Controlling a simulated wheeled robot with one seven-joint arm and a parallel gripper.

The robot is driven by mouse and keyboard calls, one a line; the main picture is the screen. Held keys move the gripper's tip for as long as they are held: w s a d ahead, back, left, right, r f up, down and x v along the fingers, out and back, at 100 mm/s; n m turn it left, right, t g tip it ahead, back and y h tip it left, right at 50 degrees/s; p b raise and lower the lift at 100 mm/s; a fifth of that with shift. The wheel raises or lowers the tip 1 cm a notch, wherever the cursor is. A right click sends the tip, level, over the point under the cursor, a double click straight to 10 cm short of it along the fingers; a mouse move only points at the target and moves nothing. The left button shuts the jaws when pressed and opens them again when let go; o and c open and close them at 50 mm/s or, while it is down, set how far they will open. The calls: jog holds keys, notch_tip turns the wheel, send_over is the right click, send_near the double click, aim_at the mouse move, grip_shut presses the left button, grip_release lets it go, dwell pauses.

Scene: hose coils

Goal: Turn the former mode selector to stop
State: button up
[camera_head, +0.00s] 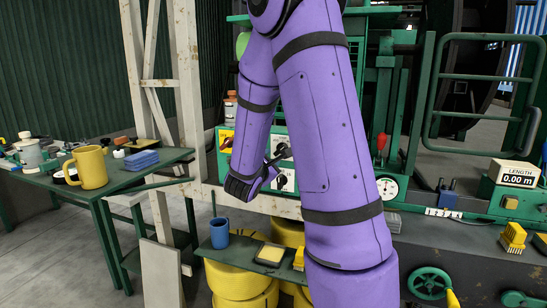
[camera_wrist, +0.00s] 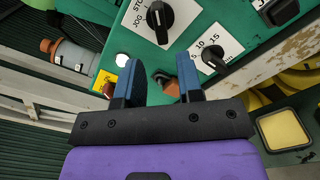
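The green control panel (camera_wrist: 225,15) fills the top of the wrist view. A black rotary selector (camera_wrist: 160,16) sits on a white plate with partly legible lettering that includes STOP. A second black knob (camera_wrist: 213,57) sits on a plate numbered 5, 10, 15. Which knob is the former mode selector I cannot tell for sure; the lettered one fits. My gripper (camera_wrist: 160,78) is open, its two blue fingers apart, below the lettered selector and left of the numbered knob. I see no contact with either knob. In the head view my gripper (camera_head: 272,166) is at the panel, partly hidden by my arm.
A small orange-brown part (camera_wrist: 166,82) shows between the fingers. A red button (camera_wrist: 109,89) on yellow is by the left finger. A grey and orange bottle (camera_wrist: 70,52) stands left. Below the panel are a blue mug (camera_head: 219,233) and yellow coils (camera_head: 240,284).

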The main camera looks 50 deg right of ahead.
aim_at(279, 151)
jog(key=shift+x, duration=3.65)
jog(key=shift+d, duration=0.2)
grip_shut()
jog(key=n, duration=0.3)
jog(key=shift+n, duration=0.4)
jog(key=n, duration=0.3)
jog(key=shift+n, duration=0.4)
jog(key=shift+c, duration=0.9)
grip_release()
jog(key=shift+n, duration=0.4)
jog(key=shift+o, duration=0.9)
jog(key=v, duration=0.6)
